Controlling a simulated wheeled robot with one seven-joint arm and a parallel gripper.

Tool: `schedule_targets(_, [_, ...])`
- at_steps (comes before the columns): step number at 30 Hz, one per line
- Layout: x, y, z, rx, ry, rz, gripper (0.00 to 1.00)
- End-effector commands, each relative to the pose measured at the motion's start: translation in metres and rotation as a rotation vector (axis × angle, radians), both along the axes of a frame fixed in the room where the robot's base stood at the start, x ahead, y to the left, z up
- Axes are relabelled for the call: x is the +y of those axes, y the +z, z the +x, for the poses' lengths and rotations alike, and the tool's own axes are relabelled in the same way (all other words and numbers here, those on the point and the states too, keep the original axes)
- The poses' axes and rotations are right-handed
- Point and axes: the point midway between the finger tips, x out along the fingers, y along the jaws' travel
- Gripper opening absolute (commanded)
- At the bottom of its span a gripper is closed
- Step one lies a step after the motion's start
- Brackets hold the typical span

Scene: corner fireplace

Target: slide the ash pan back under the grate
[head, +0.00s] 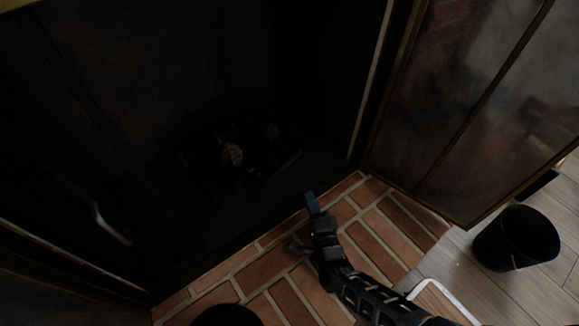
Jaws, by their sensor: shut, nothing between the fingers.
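My gripper (310,203) is shut and empty, with its blue fingertips at the front edge of the dark firebox opening, above the brick hearth. Inside the firebox, logs with pale cut ends (232,154) lie in deep shadow, apparently on a grate I cannot make out clearly. A dark, straight-edged shape (280,166) lies just in front of the logs, a short way beyond my fingertips. It may be the ash pan, but the darkness hides its outline. My gripper looks apart from it.
A glass-paneled door (478,90) stands open on the right. A handle (111,226) shows at the left. The brick hearth (375,232) is mostly clear. A black bucket (517,238) stands on the floor at the right, beside a white-edged object (447,292).

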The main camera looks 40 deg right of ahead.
Motion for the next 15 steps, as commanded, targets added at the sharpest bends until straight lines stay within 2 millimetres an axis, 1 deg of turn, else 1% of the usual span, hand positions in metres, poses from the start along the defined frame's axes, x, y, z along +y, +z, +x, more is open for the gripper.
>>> schedule_targets(5, [-0.003,-0.002,0.012,-0.007,-0.007,0.014,0.0])
schedule_targets(8, [-0.008,-0.003,0.025,-0.007,-0.007,0.013,0.0])
schedule_targets(15, [-0.026,-0.004,0.068,-0.008,-0.007,0.011,0.0])
